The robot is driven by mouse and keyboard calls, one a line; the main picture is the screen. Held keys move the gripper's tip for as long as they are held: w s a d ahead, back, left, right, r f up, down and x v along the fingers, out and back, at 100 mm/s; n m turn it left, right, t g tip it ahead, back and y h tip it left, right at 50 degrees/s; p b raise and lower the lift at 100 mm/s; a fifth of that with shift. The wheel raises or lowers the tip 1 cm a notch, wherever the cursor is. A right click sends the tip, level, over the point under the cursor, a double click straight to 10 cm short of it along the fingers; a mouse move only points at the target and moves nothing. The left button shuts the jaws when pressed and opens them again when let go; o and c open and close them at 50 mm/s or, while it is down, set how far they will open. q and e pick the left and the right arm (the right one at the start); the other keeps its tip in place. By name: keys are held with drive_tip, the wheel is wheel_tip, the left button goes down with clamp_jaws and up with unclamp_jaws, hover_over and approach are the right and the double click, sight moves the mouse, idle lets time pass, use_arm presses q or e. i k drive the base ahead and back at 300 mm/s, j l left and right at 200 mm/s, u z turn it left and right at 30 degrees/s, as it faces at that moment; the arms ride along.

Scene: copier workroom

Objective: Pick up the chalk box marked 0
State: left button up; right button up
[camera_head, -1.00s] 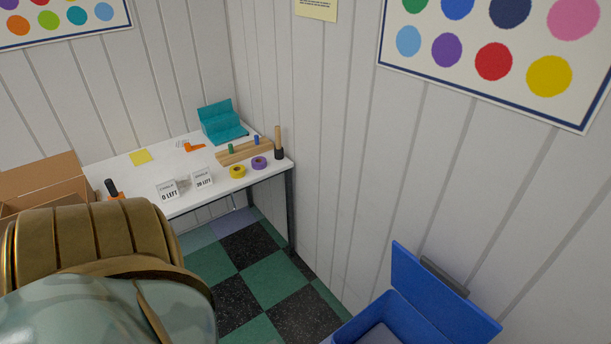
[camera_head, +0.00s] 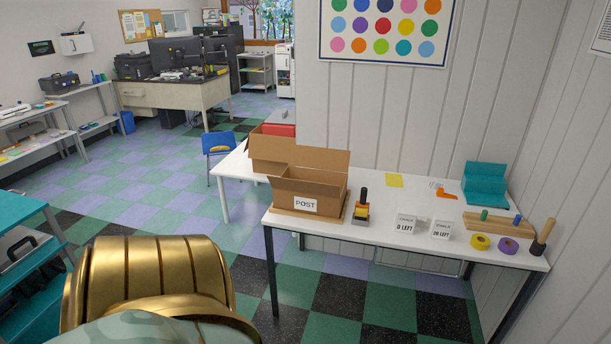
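The chalk box marked "0 LEFT" (camera_head: 405,224) is a small white box. It stands upright near the front edge of the white table (camera_head: 390,239), in the middle of its length. A like white box marked "20 LEFT" or similar (camera_head: 441,230) stands just to its right, a small gap apart. A gold and pale green rounded part of my own body fills the lower left. Neither of my grippers shows in the head view.
Left of the boxes are a black-handled stamp (camera_head: 362,208) and an open cardboard POST box (camera_head: 307,192). To the right are yellow tape (camera_head: 480,242), purple tape (camera_head: 508,246), a wooden block (camera_head: 510,224) and a teal holder (camera_head: 485,183). Checkered floor in front is clear.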

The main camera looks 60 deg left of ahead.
sight(406, 220)
drive_tip(key=u, duration=1.3)
drive_tip(key=z, duration=0.7)
drive_tip(key=j+z, duration=1.15)
drive_tip(key=k+j+z, duration=0.1)
drive_tip(key=j+z, duration=0.15)
drive_tip(key=z, duration=0.15)
